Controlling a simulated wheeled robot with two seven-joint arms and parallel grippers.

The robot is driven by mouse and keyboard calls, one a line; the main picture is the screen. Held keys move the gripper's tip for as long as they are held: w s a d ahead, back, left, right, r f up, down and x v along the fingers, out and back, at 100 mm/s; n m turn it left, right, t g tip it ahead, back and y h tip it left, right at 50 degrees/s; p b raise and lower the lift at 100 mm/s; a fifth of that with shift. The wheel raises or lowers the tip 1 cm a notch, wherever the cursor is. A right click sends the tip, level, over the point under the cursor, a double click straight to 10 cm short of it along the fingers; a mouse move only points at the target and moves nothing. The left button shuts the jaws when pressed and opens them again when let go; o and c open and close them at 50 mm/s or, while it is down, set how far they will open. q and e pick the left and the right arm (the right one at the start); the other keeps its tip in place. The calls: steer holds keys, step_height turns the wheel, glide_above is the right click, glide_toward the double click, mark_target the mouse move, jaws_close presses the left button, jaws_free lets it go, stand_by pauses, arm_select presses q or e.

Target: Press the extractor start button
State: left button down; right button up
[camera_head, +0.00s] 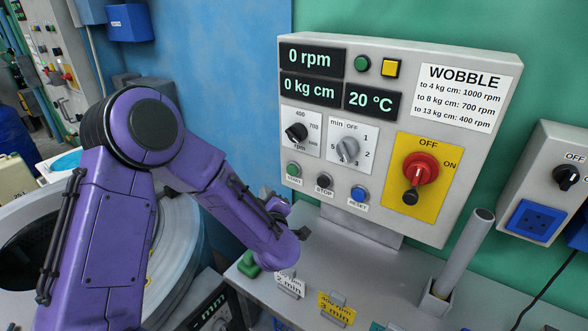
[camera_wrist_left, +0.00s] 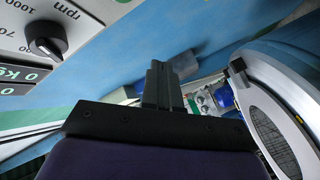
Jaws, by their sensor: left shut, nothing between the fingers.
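The start button (camera_head: 293,170) is green and sits at the lower left of the grey control panel (camera_head: 460,150), above a START label. It looks unobstructed in the head view. My left gripper (camera_head: 283,208) is at the end of the purple arm, below the start button and apart from it, partly hidden by the wrist. In the left wrist view its fingers (camera_wrist_left: 158,88) are together and empty. That view shows the panel's rpm dial (camera_wrist_left: 46,42) at upper left; I cannot make out the start button there. My right gripper is not in view.
A black stop button (camera_head: 324,181) and a blue reset button (camera_head: 358,193) sit right of start. A red rotary switch (camera_head: 420,168) is farther right. Below are a grey bench with tags (camera_head: 337,308) and an upright tube (camera_head: 464,250). A round drum (camera_head: 185,262) stands left.

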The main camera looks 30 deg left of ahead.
arm_select(q)
steer(key=b, duration=0.2)
glide_toward(286, 169)
steer(key=shift+s+a+x, duration=0.1)
steer(key=shift+a+x, duration=0.05)
steer(key=shift+x, duration=0.65)
steer(key=shift+s+a+x, duration=0.1)
steer(key=shift+s+x, duration=0.05)
steer(key=shift+x, duration=0.65)
steer(key=shift+s+a+x, duration=0.1)
steer(key=shift+a+x, duration=0.05)
steer(key=shift+x, duration=0.65)
steer(key=shift+w, duration=0.15)
steer(key=shift+w, duration=0.3)
steer(key=shift+w, duration=0.4)
stand_by(0.5)
steer(key=shift+s, duration=0.85)
